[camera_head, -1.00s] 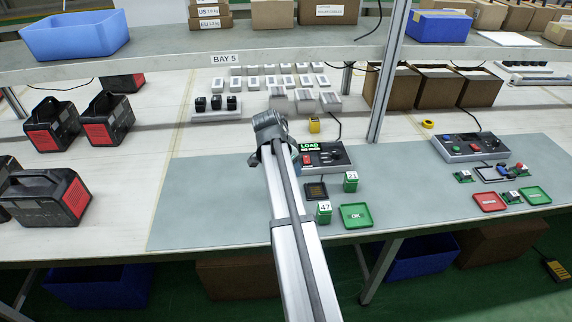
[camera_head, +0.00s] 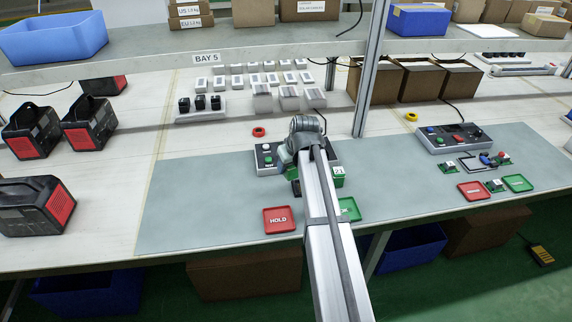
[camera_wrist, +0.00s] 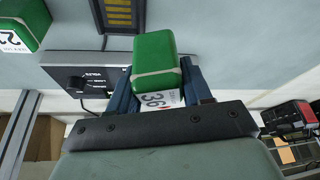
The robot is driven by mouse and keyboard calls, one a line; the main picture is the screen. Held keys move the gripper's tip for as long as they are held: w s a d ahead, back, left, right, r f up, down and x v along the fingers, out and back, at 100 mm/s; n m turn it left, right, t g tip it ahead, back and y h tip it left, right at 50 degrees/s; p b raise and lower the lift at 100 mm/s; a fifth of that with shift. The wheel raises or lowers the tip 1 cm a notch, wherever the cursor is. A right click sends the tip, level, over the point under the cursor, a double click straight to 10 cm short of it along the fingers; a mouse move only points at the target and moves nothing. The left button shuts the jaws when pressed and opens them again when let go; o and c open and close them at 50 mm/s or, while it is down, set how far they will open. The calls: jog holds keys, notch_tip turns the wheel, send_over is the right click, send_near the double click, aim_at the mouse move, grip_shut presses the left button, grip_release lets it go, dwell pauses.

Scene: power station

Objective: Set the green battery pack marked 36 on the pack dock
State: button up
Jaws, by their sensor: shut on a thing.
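My gripper (camera_wrist: 158,82) is shut on the green battery pack marked 36 (camera_wrist: 154,54), its blue fingers on either side; its white label faces the wrist camera. A dark frame with yellow strips, seemingly the pack dock (camera_wrist: 118,14), lies beyond the pack at the top of the wrist view, apart from it in the picture. The height of the pack above the mat cannot be told.
Another green pack marked 21 (camera_wrist: 20,22) stands near the dock; it also shows in the head view (camera_head: 338,172). A control box (camera_head: 268,158) stands behind. A red HOLD tray (camera_head: 283,220) and a partly hidden green tray (camera_head: 349,209) lie in front. The mat's left side is clear.

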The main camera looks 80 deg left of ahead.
jog(key=n, duration=0.2)
jog(key=w+n+g, duration=0.1)
jog(key=n, duration=0.1)
jog(key=shift+w+a+h, duration=0.1)
jog(key=shift+a+h, duration=0.05)
jog(key=shift+h, duration=0.25)
jog(key=shift+w+f+n+g+h, duration=0.45)
jog(key=shift+f+n, duration=0.45)
jog(key=shift+n, duration=0.85)
jog(key=shift+w+f+n+g+h, duration=0.2)
jog(key=shift+w+f+n+h, duration=0.55)
jog(key=shift+n, duration=0.95)
jog(key=shift+w+f+n+g+h, duration=0.35)
jog(key=shift+f+n+h, duration=0.25)
jog(key=shift+f+n, duration=0.8)
jog(key=shift+f+n, duration=0.25)
jog(key=shift+n, duration=0.1)
jog(key=o, duration=1.3)
jog(key=shift+c, duration=0.2)
jog(key=v, duration=1.4)
jog(key=shift+f, duration=0.15)
